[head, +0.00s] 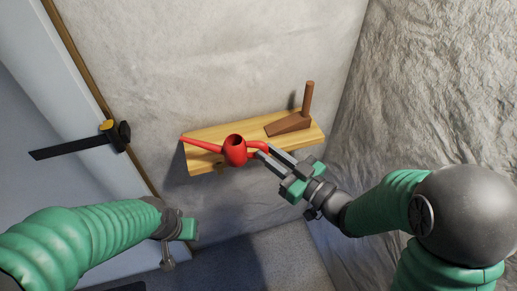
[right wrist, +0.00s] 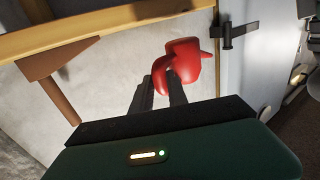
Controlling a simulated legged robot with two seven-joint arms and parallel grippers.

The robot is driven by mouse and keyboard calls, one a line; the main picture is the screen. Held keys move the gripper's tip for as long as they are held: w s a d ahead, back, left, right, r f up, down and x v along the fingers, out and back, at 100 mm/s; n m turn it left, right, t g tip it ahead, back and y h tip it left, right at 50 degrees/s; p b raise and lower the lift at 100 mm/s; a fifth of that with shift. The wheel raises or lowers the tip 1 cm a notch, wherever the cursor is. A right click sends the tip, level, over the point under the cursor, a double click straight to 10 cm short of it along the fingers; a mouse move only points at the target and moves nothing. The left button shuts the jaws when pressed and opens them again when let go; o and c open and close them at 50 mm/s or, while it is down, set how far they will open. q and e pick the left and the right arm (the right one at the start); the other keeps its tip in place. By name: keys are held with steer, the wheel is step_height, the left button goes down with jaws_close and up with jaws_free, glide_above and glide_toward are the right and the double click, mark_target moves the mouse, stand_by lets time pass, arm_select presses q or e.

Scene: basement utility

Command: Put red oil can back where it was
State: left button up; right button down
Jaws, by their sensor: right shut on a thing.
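The red oil can (head: 235,150) has a long thin spout pointing left and a curved handle at its right. My right gripper (head: 264,152) is shut on that handle, coming in from the lower right. The can is upright at the front part of the wooden shelf (head: 205,133); I cannot tell whether its base touches the board. The right wrist view also shows the can (right wrist: 187,62) between the fingertips, with the shelf (right wrist: 120,18) beyond it. My left gripper (head: 184,229) is low at the left, away from the shelf; its fingers are hardly visible.
A brown wooden tool with an upright handle (head: 289,123) stands on the right part of the shelf. A black and yellow latch (head: 85,140) sticks out from the pale door at left. A rough stone wall (head: 430,90) closes the right side.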

steer(key=shift+w+a+p, duration=0.25)
steer(key=shift+w+p, duration=0.35)
steer(key=shift+w, duration=0.25)
steer(key=w, duration=0.2)
steer(key=w+a, duration=0.1)
steer(key=w, duration=0.2)
steer(key=w+a, duration=0.1)
steer(key=w, duration=0.2)
steer(key=shift+f+p, duration=0.35)
steer(key=shift+p, duration=0.05)
steer(key=f, duration=0.3)
steer(key=shift+w+a+f, duration=0.1)
steer(key=shift+w+f, duration=0.2)
arm_select(q)
steer(key=shift+r, duration=0.3)
arm_select(e)
steer(key=c, duration=1.3)
jaws_free()
